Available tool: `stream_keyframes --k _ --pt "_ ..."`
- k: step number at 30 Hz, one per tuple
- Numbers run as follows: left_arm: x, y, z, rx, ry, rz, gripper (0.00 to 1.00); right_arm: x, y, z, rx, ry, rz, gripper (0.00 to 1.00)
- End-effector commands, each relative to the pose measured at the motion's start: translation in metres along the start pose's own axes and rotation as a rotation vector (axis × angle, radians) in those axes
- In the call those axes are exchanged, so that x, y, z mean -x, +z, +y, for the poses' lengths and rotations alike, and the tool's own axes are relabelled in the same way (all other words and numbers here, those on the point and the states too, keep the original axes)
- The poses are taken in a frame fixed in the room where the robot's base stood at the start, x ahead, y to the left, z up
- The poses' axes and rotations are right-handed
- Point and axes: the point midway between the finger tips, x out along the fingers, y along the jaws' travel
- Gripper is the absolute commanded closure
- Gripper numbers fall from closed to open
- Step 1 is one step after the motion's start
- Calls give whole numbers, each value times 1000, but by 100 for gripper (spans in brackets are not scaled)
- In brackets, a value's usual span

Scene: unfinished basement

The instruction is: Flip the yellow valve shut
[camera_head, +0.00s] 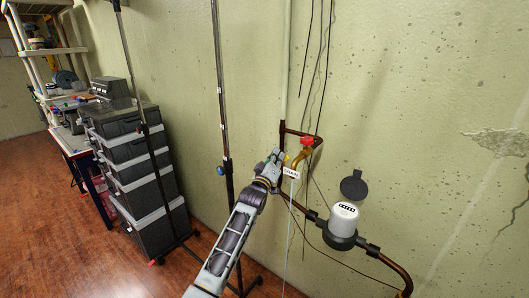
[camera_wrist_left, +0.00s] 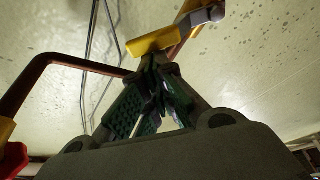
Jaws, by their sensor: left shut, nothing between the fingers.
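The yellow valve handle (camera_wrist_left: 152,43) shows at the top middle of the left wrist view, on a copper pipe (camera_wrist_left: 182,48) with a grey fitting at its right. My left gripper (camera_wrist_left: 154,66) is shut and empty, its fingertips right at the handle's lower edge. I cannot tell whether they touch it. In the head view my left gripper (camera_head: 278,157) is at the copper pipes by the wall and largely hides the yellow handle. My right gripper is not in view.
A red-handled tap (camera_head: 306,141) with a white tag (camera_head: 291,173) is just right of the gripper. A white-topped meter (camera_head: 343,217) sits lower right. A black pole (camera_head: 222,110) stands left of my arm, beside stacked drawers (camera_head: 140,165). Wooden floor lies open at lower left.

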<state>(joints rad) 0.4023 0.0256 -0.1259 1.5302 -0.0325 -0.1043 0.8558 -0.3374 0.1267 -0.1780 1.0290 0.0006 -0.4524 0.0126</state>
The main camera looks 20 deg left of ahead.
Motion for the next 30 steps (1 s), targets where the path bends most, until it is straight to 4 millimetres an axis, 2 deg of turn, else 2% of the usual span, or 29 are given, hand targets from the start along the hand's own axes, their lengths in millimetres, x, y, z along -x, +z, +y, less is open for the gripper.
stream_keyframes --k 18,30 --pt "14 40 4 -538 187 -3 100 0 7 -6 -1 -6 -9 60" --pt "18 52 2 -713 249 -2 100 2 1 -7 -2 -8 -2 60"
